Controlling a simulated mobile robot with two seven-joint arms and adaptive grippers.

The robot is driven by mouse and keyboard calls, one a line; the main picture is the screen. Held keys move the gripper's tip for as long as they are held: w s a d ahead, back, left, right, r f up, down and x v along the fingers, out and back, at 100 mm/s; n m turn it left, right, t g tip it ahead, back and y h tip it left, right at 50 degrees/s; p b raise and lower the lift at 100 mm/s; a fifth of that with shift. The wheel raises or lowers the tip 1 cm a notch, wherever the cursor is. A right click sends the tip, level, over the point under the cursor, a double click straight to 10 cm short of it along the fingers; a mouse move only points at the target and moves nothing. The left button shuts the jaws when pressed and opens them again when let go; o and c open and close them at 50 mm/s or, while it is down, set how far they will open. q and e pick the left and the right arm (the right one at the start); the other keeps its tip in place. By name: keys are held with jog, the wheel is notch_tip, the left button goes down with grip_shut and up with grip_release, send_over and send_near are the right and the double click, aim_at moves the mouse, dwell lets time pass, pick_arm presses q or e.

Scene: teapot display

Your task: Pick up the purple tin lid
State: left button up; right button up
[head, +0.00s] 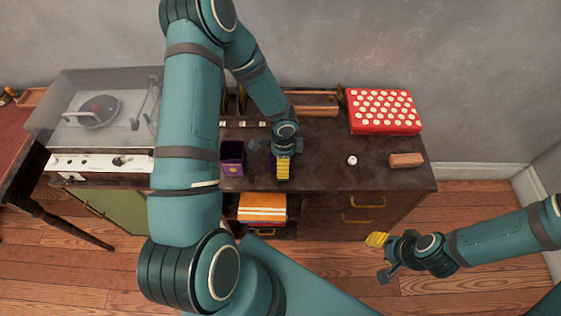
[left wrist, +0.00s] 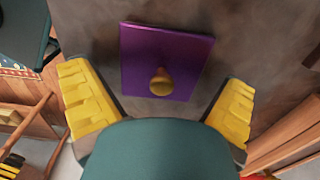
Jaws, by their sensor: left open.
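The purple tin lid (left wrist: 183,55) is a flat square with a round gold knob (left wrist: 161,82). It lies on the dark cabinet top in the left wrist view. My left gripper (left wrist: 158,82) is open, with one yellow finger on each side of the lid, apart from it. In the head view my left gripper (head: 270,160) is over the cabinet top and hides most of the lid. The open purple tin (head: 232,152) stands just left of it. My right gripper (head: 380,258) is open and empty, in front of the cabinet at the right.
A record player (head: 100,161) under a clear cover stands at the left. A red box with white dots (head: 383,111) is at the back right of the cabinet top (head: 330,178). A small white ball (head: 352,160) and a brown block (head: 406,160) lie right of my left gripper.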

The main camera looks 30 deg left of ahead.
pick_arm(q)
jog(key=c, duration=1.1)
jog(key=shift+c, duration=0.2)
